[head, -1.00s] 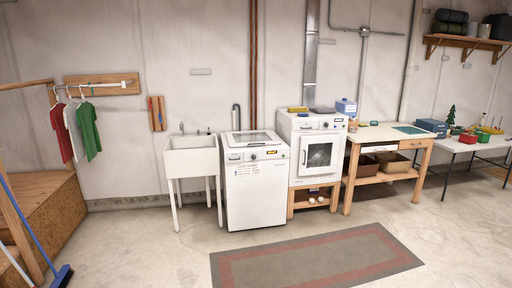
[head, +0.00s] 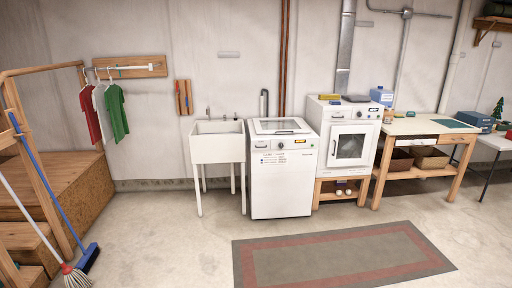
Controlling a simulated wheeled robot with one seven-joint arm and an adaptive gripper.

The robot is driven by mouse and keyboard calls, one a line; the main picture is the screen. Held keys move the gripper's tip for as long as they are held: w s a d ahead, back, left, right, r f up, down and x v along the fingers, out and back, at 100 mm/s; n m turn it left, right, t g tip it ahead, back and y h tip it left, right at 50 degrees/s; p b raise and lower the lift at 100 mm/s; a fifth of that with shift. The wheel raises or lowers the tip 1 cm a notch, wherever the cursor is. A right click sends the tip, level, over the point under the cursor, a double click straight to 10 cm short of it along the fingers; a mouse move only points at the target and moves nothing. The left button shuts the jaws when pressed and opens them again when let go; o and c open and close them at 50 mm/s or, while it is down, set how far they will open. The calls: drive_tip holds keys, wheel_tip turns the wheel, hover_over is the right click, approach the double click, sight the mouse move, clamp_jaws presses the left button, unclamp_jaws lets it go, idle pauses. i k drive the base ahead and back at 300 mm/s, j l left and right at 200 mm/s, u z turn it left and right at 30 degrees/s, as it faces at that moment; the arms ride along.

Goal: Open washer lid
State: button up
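The washer (head: 282,180) is a white top-loading machine against the back wall, near the middle of the head view. Its lid (head: 279,126) lies shut on top and has a pale grey panel in a light frame. A control strip with a dark knob and a small yellow display runs along the upper front edge. My gripper does not show in this view, and the washer stands some way off across the floor.
A white utility sink (head: 217,146) stands just left of the washer. A front-loading dryer (head: 348,144) on a wooden stand is to its right, then a workbench (head: 436,130). A rug (head: 340,255) lies in front. Wooden steps, a broom (head: 88,256) and a mop (head: 74,276) are at left.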

sight(304, 129)
drive_tip(key=i, duration=4.25)
drive_tip(key=i+u, duration=0.3)
drive_tip(key=i, duration=0.15)
drive_tip(key=i+l+u, duration=0.25)
drive_tip(key=i, duration=0.15)
